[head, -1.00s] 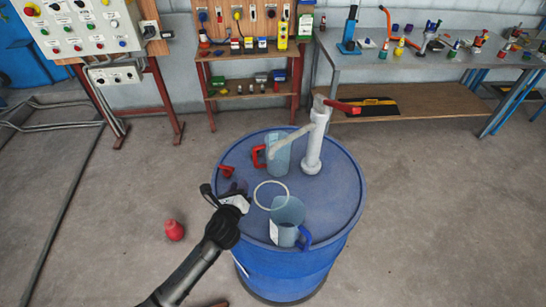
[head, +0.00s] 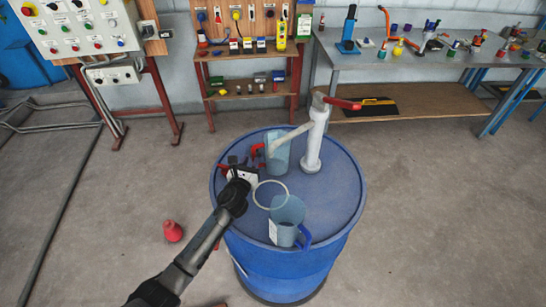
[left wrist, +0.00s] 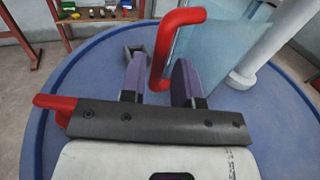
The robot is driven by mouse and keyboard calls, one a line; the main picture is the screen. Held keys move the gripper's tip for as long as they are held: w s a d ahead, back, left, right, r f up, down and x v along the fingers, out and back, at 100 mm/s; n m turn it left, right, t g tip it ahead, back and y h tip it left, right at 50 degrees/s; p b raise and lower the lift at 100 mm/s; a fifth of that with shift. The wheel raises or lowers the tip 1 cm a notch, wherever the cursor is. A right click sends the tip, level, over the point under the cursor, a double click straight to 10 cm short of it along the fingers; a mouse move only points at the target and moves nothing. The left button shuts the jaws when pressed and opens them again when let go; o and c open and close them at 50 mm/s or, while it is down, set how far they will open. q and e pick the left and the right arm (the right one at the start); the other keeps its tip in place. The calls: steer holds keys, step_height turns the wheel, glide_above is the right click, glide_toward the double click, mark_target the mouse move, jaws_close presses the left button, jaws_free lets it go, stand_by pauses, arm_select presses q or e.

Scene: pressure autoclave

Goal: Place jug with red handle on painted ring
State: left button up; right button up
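The jug with the red handle (head: 277,152) stands upright on the blue drum, under the pump spout. Its red handle (left wrist: 162,60) shows large in the left wrist view, beside the clear bluish jug wall (left wrist: 208,42). My left gripper (head: 245,162) is open at the handle. In the left wrist view its two purple-padded fingers (left wrist: 160,82) stand apart, with the lower part of the handle between them. I cannot tell whether they touch it. The painted ring (head: 270,195) is a pale circle on the drum top, partly overlapped by the blue-handled jug. My right gripper is not in view.
The blue-handled jug (head: 287,220) stands at the drum's front. A red fitting (left wrist: 52,108) lies left of my fingers. The drum top (head: 338,185) is clear at right.

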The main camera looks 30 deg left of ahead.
mark_target(253, 157)
arm_select(q)
steer(key=shift+b+x, duration=0.6)
steer(key=shift+x, duration=2.1)
steer(key=shift+c, duration=0.3)
jaws_close()
